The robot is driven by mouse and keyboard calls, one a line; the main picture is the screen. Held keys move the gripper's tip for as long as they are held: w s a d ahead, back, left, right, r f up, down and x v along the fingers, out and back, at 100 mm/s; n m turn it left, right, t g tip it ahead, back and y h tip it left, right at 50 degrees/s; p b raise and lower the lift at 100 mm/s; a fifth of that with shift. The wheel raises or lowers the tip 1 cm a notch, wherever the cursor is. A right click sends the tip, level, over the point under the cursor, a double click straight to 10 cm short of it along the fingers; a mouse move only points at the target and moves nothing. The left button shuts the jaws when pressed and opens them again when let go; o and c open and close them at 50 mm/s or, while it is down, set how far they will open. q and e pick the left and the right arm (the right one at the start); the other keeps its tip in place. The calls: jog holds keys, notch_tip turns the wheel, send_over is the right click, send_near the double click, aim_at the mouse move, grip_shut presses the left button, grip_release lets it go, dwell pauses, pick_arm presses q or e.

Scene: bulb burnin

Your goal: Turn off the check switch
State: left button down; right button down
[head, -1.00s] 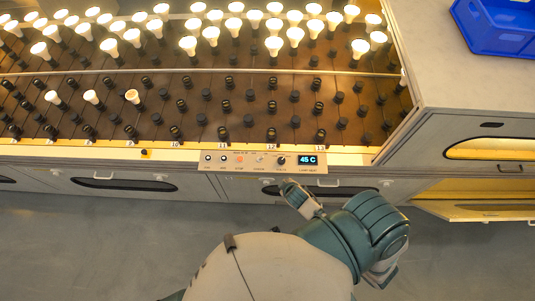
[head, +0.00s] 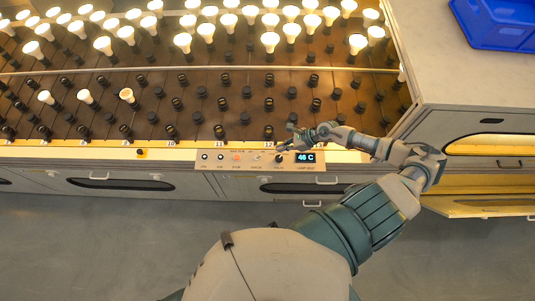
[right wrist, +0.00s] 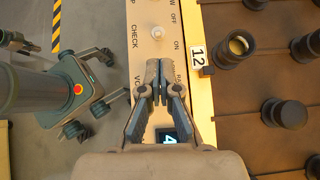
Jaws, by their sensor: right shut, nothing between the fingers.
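The control panel (head: 226,167) is a pale strip on the front edge of the bulb rack, with knobs, switches and a blue display reading 46 C (head: 306,157). The check switch (right wrist: 157,32) is a small pale toggle beside the word CHECK, with OFF and ON printed next to it; I cannot tell which way it leans. It shows tiny in the head view (head: 257,156). My right gripper (right wrist: 165,72) is shut and empty over the panel, its tips a little short of the switch. In the head view the right gripper (head: 287,141) is above the panel's right part. My left gripper is out of view.
Lit bulbs (head: 270,41) fill the back rows of the rack; dark empty sockets (head: 219,131) stand in the front rows, close beside the panel. A blue crate (head: 497,24) sits on the grey counter (head: 450,80) at right. An open yellow-lit compartment (head: 490,188) is below.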

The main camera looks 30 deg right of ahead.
aim_at(259, 156)
jog(key=shift+s+d+f+n+g, duration=0.15)
jog(key=shift+s+d+n+g, duration=0.15)
jog(key=shift+d+n, duration=0.1)
jog(key=shift+w+a+f, duration=0.25)
jog(key=shift+a+f, duration=0.05)
jog(key=shift+f, duration=0.15)
jog(key=x, duration=0.9)
jog(key=shift+d, duration=0.1)
jog(key=shift+d+p, duration=0.1)
jog(key=shift+p, duration=0.2)
